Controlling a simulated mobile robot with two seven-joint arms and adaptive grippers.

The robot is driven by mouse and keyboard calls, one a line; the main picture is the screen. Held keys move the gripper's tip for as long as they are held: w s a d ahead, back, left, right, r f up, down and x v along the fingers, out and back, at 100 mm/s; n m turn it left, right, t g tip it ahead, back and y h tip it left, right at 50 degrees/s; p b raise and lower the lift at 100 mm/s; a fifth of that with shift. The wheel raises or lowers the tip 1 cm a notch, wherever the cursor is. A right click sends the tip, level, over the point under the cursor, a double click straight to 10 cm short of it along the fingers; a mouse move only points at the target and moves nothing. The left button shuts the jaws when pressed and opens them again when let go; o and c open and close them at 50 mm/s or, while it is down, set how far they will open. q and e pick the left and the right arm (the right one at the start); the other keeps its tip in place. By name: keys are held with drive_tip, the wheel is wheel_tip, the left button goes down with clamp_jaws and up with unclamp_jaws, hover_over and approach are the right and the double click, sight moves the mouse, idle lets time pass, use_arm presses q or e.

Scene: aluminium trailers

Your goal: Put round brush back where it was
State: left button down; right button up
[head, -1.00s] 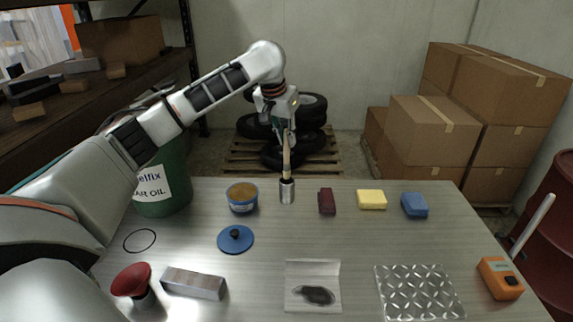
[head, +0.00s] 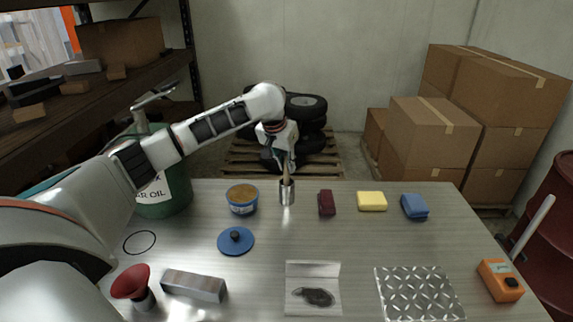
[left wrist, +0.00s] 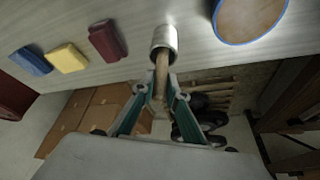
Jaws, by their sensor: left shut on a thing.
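The round brush (head: 286,172) shows only as a light wooden handle, upright, with its lower end inside a small metal cup (head: 287,192). The cup stands at the back middle of the table; its wall hides the brush's head. My left gripper (head: 287,164) is above the cup, shut on the handle. The left wrist view shows the fingers (left wrist: 157,94) around the handle (left wrist: 161,72), which runs into the metal cup (left wrist: 164,42). My right gripper is not in view.
A blue tin (head: 242,199) stands left of the cup, a dark red block (head: 326,203) right of it. Yellow (head: 371,201) and blue (head: 414,206) sponges lie farther right. A blue lid (head: 235,241) lies in front.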

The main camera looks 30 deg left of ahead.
use_arm(q)
drive_tip(key=c, duration=2)
unclamp_jaws()
drive_tip(key=v, duration=1.2)
